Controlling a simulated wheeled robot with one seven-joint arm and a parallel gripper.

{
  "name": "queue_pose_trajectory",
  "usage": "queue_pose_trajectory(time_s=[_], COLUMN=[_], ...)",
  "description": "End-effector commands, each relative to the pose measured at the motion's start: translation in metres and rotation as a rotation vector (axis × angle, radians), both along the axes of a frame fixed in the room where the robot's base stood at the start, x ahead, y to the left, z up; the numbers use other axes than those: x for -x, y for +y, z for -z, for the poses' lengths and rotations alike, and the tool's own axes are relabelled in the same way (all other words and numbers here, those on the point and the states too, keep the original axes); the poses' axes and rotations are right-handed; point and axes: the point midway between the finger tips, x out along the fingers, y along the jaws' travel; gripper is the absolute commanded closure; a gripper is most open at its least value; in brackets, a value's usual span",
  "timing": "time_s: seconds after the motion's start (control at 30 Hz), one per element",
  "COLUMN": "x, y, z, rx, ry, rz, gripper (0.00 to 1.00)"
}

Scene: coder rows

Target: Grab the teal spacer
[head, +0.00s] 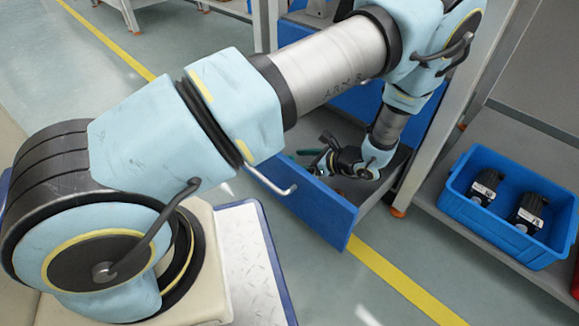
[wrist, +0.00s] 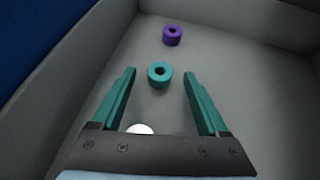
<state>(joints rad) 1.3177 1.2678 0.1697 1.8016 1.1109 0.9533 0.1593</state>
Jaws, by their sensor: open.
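The teal spacer (wrist: 159,74), a short ring with a central hole, lies on the grey floor of the open drawer in the wrist view. My gripper (wrist: 159,75) is open, with its two teal fingers to the left and right of the spacer, which sits level with the fingertips. I cannot tell how high the fingers are above the drawer floor. In the head view my gripper (head: 318,160) reaches down into the blue-fronted drawer (head: 310,207). The spacer cannot be made out there.
A purple spacer (wrist: 172,35) lies beyond the teal one. A white round thing (wrist: 140,129) shows partly behind my gripper's palm. Grey drawer walls surround the space. A blue bin (head: 500,212) with two black motors stands on a shelf at the right.

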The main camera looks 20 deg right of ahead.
Motion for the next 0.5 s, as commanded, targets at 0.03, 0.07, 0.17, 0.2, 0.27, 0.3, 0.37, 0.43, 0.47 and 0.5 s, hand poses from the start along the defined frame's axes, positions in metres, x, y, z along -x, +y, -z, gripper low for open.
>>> queue_pose_trajectory(time_s=[0.03, 0.07, 0.17, 0.2, 0.27, 0.3, 0.37, 0.43, 0.47, 0.5], x=[-0.0055, -0.0078, -0.0121, -0.0128, -0.0131, -0.0130, -0.0130, -0.0129, -0.0129, -0.0128], y=[0.0045, 0.0063, 0.0094, 0.0098, 0.0099, 0.0099, 0.0098, 0.0098, 0.0098, 0.0098], z=[0.0071, 0.0082, 0.0094, 0.0091, 0.0086, 0.0082, 0.0082, 0.0081, 0.0081, 0.0081], rx=[-0.001, 0.000, 0.001, 0.001, 0.001, 0.001, 0.001, 0.001, 0.001, 0.001], ry=[-0.001, -0.001, -0.001, -0.001, -0.001, -0.001, -0.001, -0.001, -0.001, -0.001], rz=[-0.002, -0.003, -0.001, -0.001, 0.000, 0.000, 0.000, 0.000, 0.000, 0.000], gripper=[0.23, 0.23, 0.23, 0.23, 0.23, 0.23, 0.23, 0.27, 0.30, 0.34])
